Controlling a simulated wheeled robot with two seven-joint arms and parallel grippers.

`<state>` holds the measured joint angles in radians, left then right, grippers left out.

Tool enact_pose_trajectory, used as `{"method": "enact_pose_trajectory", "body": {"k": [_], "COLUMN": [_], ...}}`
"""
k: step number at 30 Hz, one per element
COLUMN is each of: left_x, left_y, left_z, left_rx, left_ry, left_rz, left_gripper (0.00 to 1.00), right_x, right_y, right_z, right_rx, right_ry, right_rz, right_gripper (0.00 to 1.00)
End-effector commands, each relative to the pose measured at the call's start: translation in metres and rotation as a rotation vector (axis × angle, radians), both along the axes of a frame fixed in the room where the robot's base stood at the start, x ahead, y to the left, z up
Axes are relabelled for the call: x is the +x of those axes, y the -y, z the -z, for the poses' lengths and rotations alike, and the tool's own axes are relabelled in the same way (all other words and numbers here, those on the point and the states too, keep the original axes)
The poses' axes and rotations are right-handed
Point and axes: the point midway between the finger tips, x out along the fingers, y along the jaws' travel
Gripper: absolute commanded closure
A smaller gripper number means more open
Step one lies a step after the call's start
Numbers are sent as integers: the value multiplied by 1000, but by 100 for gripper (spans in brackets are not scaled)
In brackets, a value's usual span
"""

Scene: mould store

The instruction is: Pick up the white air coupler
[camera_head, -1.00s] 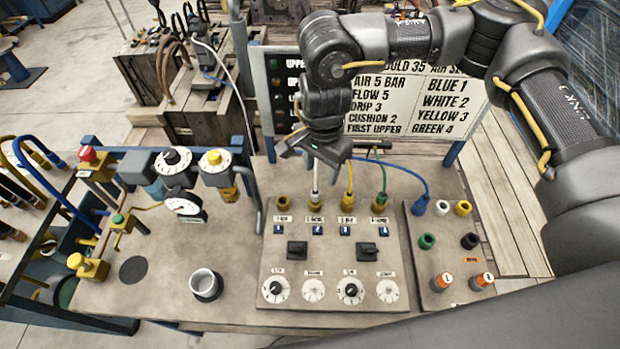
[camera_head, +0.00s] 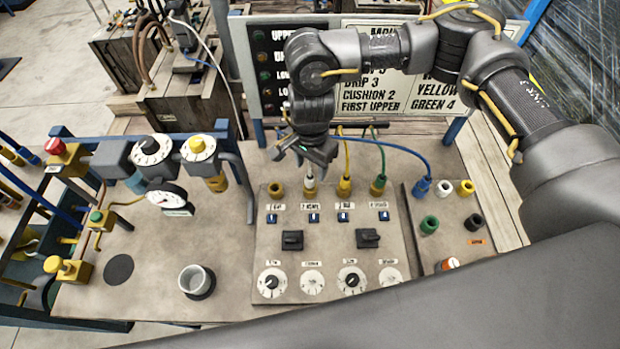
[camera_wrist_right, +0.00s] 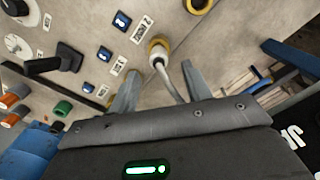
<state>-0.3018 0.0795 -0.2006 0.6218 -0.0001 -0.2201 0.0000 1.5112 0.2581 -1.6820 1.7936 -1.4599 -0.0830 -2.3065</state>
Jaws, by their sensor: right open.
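The white air coupler (camera_head: 310,183) sits in the second yellow-ringed port of the middle panel, with a pale hose rising from it. My right gripper (camera_head: 309,158) is open just above and behind it. In the right wrist view the white coupler (camera_wrist_right: 158,56) sits in its yellow ring just beyond the tips, between the two open fingers of my right gripper (camera_wrist_right: 160,82). Its hose runs back between the fingers. I cannot tell whether a finger touches the hose. My left gripper is not in view.
Yellow (camera_head: 345,186), green (camera_head: 378,185) and blue (camera_head: 422,186) couplers with hoses stand to the right. An empty white port (camera_head: 445,188) is on the right panel. A sign board (camera_head: 375,75) rises close behind my right gripper. A cup (camera_head: 196,281) stands at front left.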

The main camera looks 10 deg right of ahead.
Motion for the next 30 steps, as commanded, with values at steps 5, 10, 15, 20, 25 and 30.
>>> {"method": "enact_pose_trajectory", "body": {"k": [5,10,15,20,25,30], "left_x": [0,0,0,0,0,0], "left_y": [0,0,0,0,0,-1], "left_z": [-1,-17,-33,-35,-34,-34], "left_rx": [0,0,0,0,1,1], "left_ry": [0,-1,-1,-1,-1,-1], "left_rz": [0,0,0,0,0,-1], "left_gripper": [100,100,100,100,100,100], "right_x": [0,-3,-4,-3,-3,-3], "right_y": [1,0,-2,-2,-2,-2], "right_z": [6,15,42,56,58,57], "right_rx": [0,-2,-1,1,2,1], "right_ry": [1,-4,-3,0,1,2], "right_rz": [1,2,3,0,0,0], "right_gripper": [51,51,51,51,51,67]}}
